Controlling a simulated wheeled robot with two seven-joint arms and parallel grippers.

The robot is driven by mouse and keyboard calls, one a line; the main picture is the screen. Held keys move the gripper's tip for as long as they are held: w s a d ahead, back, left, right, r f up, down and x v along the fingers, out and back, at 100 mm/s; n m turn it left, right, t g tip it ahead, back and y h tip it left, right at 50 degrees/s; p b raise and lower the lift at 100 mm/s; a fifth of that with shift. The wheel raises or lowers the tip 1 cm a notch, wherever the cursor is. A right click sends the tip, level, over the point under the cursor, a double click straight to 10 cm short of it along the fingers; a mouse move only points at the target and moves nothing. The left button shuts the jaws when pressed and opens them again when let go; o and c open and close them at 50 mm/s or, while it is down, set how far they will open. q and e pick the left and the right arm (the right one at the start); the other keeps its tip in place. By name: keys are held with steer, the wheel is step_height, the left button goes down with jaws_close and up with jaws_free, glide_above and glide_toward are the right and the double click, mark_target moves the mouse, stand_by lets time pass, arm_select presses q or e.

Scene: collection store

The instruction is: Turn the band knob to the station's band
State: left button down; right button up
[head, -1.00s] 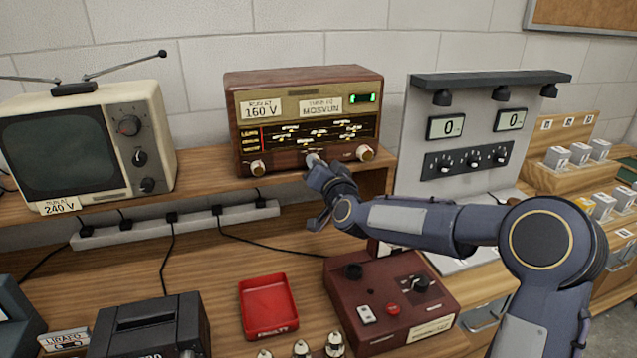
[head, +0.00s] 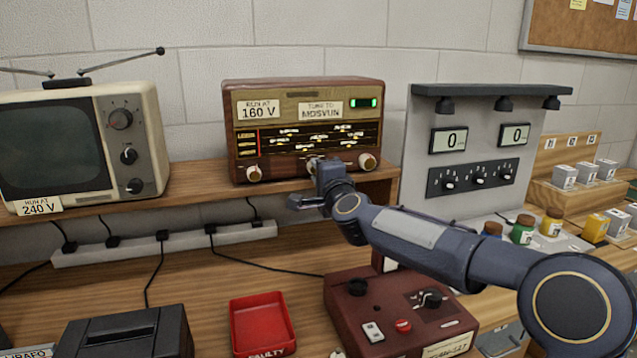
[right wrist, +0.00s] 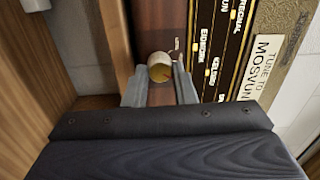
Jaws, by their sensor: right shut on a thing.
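The wooden radio (head: 300,100) stands on the shelf, its dial lit, with a card reading "TUNE TO MOSVUN" (head: 321,109) and another reading "RUN AT 160 V" (head: 259,109). My right gripper (head: 318,175) is at the middle of the radio's lower front. In the right wrist view its two fingers are shut on the band knob (right wrist: 160,68), a small cream and brass knob. In the head view the gripper mostly hides this knob. A left knob (head: 254,173) and a right knob (head: 367,161) flank it. My left gripper is not in view.
A television (head: 75,140) stands left of the radio. A grey panel with two meters (head: 475,150) stands to the right. Below are a power strip (head: 170,243), a red tray (head: 262,325) and a maroon box with knobs (head: 400,310). Jars (head: 523,230) stand at the right.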

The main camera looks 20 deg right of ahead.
steer(key=shift+m+b, duration=0.55)
steer(key=shift+m, duration=0.75)
steer(key=o, duration=1)
steer(key=shift+s, duration=0.1)
steer(key=s+b, duration=0.1)
steer(key=s, duration=0.6)
steer(key=shift+s+f+b, duration=0.2)
steer(key=shift+s+b, duration=0.1)
steer(key=shift+b, duration=0.1)
